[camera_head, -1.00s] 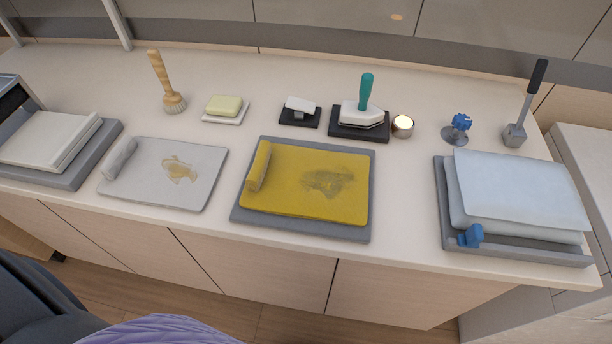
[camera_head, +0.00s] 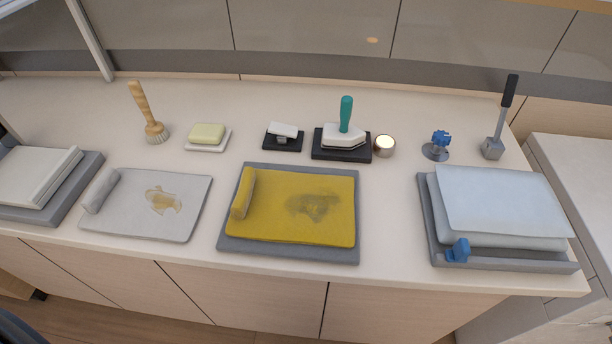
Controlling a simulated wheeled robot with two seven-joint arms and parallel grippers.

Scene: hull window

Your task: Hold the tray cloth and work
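A yellow cloth (camera_head: 285,222) with a dark smudge lies on a grey tray (camera_head: 340,254), its left edge rolled up. To its left, a pale grey cloth or mat (camera_head: 140,218) with a brownish stain lies on the counter, also with a rolled left edge. At the right, a light blue cloth (camera_head: 500,202) lies over a grey tray (camera_head: 430,220) with a blue clamp or knob (camera_head: 458,251) at its front edge. Neither of my grippers shows in the head view. Which of these is the task's tray cloth, I cannot tell.
Along the back stand a wooden brush (camera_head: 147,110), soap on a dish (camera_head: 207,136), a small white-topped block (camera_head: 283,135), a green-handled tool (camera_head: 345,130), a round tin (camera_head: 384,146), a blue knob (camera_head: 438,145) and a black-handled scraper (camera_head: 502,117). White slabs (camera_head: 35,175) sit far left.

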